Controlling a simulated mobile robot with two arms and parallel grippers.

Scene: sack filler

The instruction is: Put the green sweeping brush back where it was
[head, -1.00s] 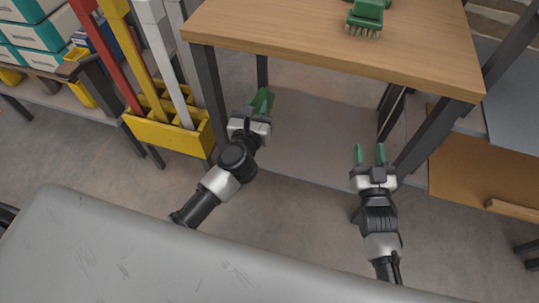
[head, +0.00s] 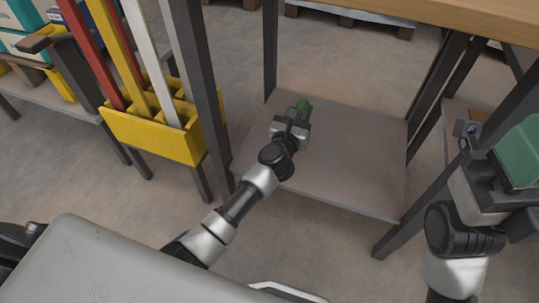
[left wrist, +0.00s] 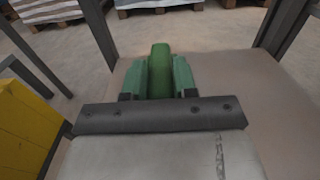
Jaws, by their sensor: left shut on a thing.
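My left gripper (head: 298,118) reaches in over the lower shelf (head: 350,150) of the table, near its back left part. It is shut on a green thing, which I take as the green sweeping brush (left wrist: 159,68). In the left wrist view, its rounded green part shows between my two green fingers and points away from me. Its bristles are hidden. I cannot tell whether it touches the shelf. My right gripper (head: 516,160) is large at the right edge, with a green finger showing. Its fingertips are partly cut off, so its opening is unclear.
The wooden tabletop (head: 440,12) overhangs the shelf, with dark legs at its corners. A yellow holder (head: 150,137) with red, yellow and white poles stands left of the shelf. The visible shelf surface around my left gripper is bare. Pallets (head: 350,20) lie on the floor behind.

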